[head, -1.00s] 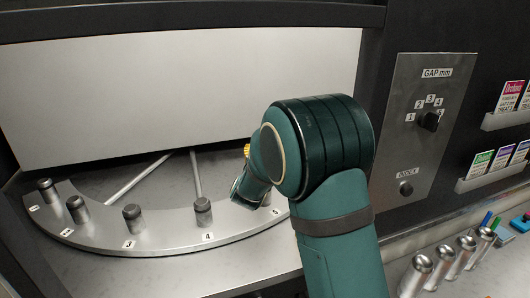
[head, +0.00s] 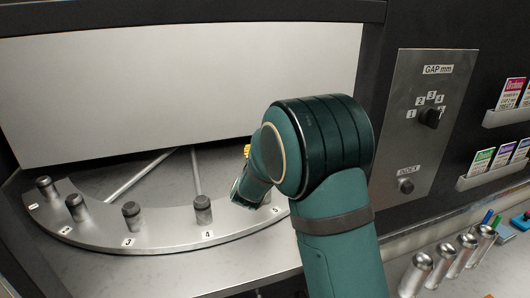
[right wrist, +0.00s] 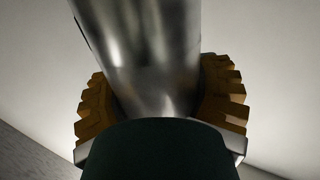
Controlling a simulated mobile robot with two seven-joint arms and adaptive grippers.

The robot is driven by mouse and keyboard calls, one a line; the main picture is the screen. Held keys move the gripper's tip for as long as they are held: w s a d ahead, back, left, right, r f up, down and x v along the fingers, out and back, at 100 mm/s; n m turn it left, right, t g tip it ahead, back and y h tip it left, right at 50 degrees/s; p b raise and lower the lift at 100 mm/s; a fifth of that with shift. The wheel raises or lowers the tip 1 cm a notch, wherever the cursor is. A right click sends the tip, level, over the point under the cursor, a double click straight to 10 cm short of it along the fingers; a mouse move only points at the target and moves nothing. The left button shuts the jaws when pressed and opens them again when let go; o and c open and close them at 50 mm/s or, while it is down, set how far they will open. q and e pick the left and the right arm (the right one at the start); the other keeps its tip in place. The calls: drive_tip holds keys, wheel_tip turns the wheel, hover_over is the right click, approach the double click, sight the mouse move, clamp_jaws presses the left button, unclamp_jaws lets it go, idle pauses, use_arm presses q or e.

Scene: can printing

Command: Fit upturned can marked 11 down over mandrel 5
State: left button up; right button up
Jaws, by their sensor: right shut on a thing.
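A bare metal can (right wrist: 145,50) is between the ribbed yellow-brown fingers of my right gripper (right wrist: 158,98) in the right wrist view. The gripper is shut on it. No number shows on the part of the can in sight. In the head view my right arm covers the can and most of the gripper; only a bit of yellow finger (head: 247,150) shows. The arm reaches over the plate's right end, by the label 5 (head: 277,211). Mandrel 5 is hidden behind the arm, so I cannot tell whether the can is above it or around it. My left gripper is not in view.
The curved metal plate (head: 150,243) carries mandrel 4 (head: 203,210), mandrel 3 (head: 131,215) and others to the left, all bare. A pale panel (head: 180,85) stands behind. Several metal cans (head: 418,270) stand at lower right, below a gap-dial panel (head: 430,90).

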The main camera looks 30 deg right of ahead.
drive_tip(key=shift+f+b, duration=2.6)
drive_tip(key=shift+f, duration=0.75)
drive_tip(key=o, duration=0.8)
drive_tip(key=v, duration=1.2)
drive_tip(key=shift+a, duration=0.1)
